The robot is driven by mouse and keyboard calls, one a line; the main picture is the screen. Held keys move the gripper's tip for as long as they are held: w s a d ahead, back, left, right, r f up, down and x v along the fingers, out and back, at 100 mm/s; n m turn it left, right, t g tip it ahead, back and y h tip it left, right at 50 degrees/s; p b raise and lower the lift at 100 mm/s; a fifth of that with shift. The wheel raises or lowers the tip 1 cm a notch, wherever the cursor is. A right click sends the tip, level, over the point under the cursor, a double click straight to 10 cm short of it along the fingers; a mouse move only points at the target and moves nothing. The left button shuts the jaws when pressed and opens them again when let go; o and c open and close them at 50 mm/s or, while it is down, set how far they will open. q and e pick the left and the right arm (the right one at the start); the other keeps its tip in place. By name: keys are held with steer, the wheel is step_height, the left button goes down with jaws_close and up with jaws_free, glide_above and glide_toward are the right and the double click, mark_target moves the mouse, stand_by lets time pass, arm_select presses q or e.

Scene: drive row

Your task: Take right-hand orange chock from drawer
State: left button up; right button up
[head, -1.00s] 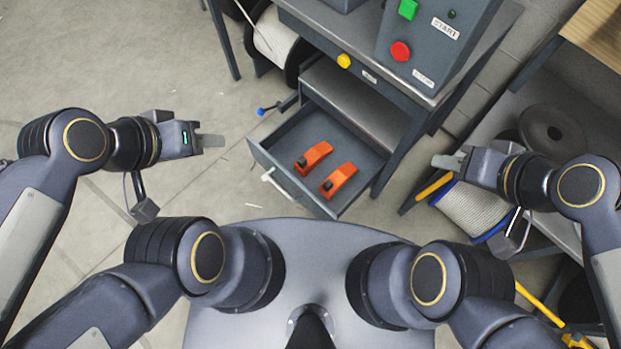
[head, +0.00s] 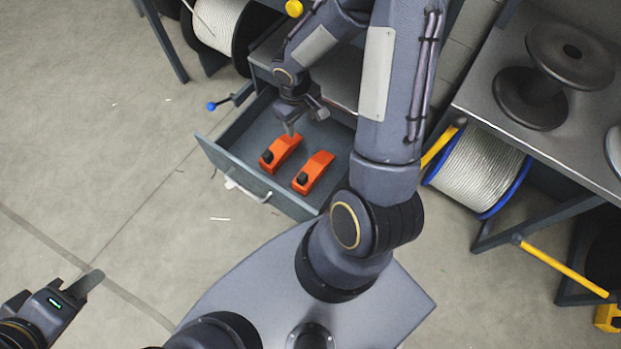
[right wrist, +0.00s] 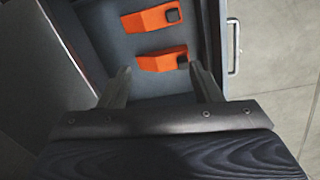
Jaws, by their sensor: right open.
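The right-hand orange chock (head: 314,172) lies in the open drawer (head: 229,165), its dark end toward the drawer front. A second, left-hand orange chock (head: 281,152) lies beside it. In the right wrist view the left-hand chock (right wrist: 163,60) is nearer and the right-hand chock (right wrist: 150,19) is farther. My right gripper (head: 291,130) is over the drawer by the inner end of the left-hand chock. In the right wrist view it (right wrist: 160,74) is open and empty, fingertips just short of that chock. My left gripper (head: 88,282) is at the lower left, away from the drawer; its jaw gap does not show.
The drawer's pale handle (head: 246,190) sticks out in front. A blue-tipped lever (head: 212,106) is left of the drawer. Cable reels (head: 478,172) and a shelf (head: 480,105) stand at the right. The floor at left is clear.

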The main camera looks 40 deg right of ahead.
steer(key=n+g+b, duration=0.1)
steer(key=n+b, duration=0.1)
steer(key=b, duration=0.5)
glide_above(302, 175)
steer(key=a, duration=0.1)
step_height(302, 175, down, 24)
steer(key=shift+w+f, duration=0.1)
steer(key=shift+w, duration=0.05)
steer(key=f+b, duration=0.1)
steer(key=f, duration=0.1)
steer(key=f+b, duration=0.1)
steer(key=f, duration=0.1)
steer(key=d+f+b, duration=0.1)
steer(key=f, duration=0.2)
steer(key=shift+s, duration=0.3)
arm_select(q)
step_height(302, 175, down, 12)
steer(key=shift+f, duration=0.25)
arm_select(e)
steer(key=shift+r, duration=0.1)
jaws_close()
